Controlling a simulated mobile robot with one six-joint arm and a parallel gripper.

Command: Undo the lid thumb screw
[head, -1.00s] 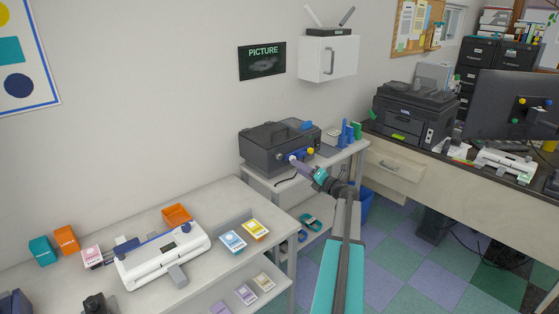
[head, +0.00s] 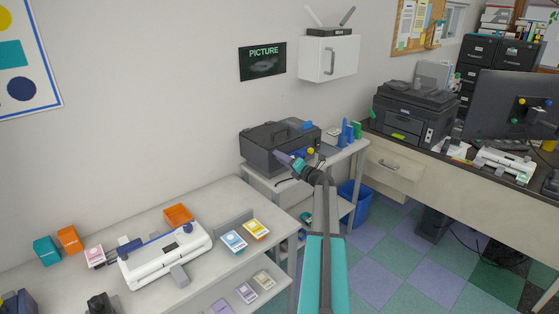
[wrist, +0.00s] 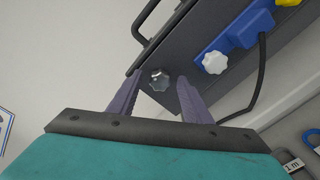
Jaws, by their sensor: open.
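A dark grey box (head: 262,158) with a handle on its lid stands on the shelf unit. In the wrist view, a small metallic knob (wrist: 160,79), which looks like the thumb screw, sits on the box's front face (wrist: 200,30). My gripper (wrist: 160,76) is open, with one purple finger on each side of the knob. I see gaps between the fingers and the knob; contact cannot be told. In the head view, my gripper (head: 281,157) is at the box's front, and the knob is hidden.
Right of the knob is a blue fitting (wrist: 247,27) with a white knob (wrist: 214,62), a yellow part (wrist: 287,2) and a black cable (wrist: 259,75). A white paper trimmer (head: 165,257) is on the near table. A blue bin (head: 356,203) stands on the floor.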

